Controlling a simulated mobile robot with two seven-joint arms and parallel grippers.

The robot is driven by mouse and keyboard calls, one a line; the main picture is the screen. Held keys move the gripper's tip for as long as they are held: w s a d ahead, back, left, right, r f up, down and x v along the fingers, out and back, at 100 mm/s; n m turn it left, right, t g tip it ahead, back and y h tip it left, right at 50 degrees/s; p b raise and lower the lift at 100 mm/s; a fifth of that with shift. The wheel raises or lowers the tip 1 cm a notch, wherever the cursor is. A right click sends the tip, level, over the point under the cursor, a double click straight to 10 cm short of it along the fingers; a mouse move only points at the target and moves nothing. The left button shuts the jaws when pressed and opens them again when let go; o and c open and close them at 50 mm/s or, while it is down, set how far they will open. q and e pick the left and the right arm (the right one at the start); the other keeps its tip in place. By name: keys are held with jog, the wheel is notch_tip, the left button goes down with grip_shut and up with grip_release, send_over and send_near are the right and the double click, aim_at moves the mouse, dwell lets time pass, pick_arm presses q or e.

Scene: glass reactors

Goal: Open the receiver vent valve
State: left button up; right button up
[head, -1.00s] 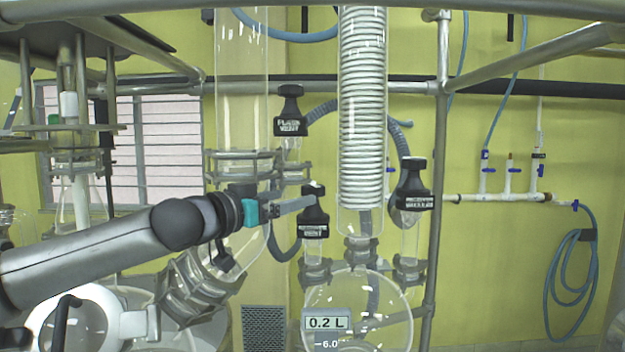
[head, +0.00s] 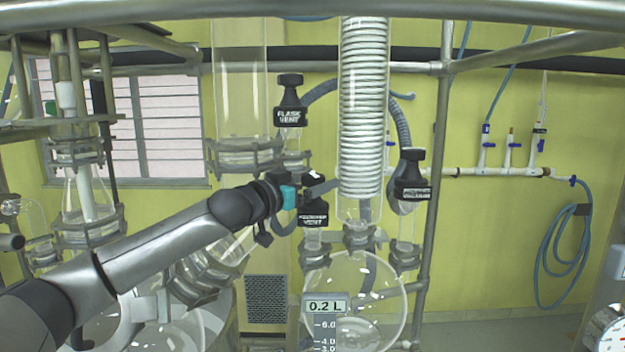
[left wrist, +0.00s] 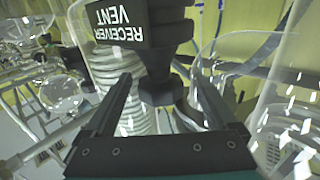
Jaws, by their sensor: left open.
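The receiver vent valve (head: 313,214) is a black-bodied valve with white lettering, on a glass neck above the round receiver flask (head: 352,292). In the left wrist view its black body (left wrist: 160,55) and upside-down "RECEIVER VENT" label show close up. My left gripper (head: 325,185) reaches in from the left and lies at the top of the valve, covering part of it in the head view. Its two fingers (left wrist: 160,76) are open, one on either side of the valve's dark stem in the left wrist view. I cannot tell whether they touch it. My right gripper is not in view.
The similar flask vent valve (head: 290,113) stands behind and above. Another black valve (head: 411,176) stands to the right. The coiled condenser (head: 364,110) rises close beside my gripper. Metal frame bars (head: 437,180) surround the glassware. A blue hose (head: 566,260) hangs on the wall.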

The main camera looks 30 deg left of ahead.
pick_arm(q)
jog(key=shift+c, duration=0.4)
jog(key=c, duration=1.3)
jog(key=shift+d+f+n+y+b, duration=0.15)
jog(key=shift+n+y+b, duration=0.35)
jog(key=shift+b, duration=0.55)
jog(key=n+y+b, duration=0.1)
jog(key=y+b, duration=0.1)
jog(key=shift+y, duration=0.3)
jog(key=n+y+b, duration=0.1)
jog(key=n+y, duration=0.1)
jog(key=y, duration=0.1)
jog(key=shift+g, duration=0.3)
jog(key=shift+n+g+y+b, duration=0.35)
jog(key=shift+n+g+y, duration=0.75)
jog(key=shift+n+y, duration=1)
jog(key=shift+y, duration=0.5)
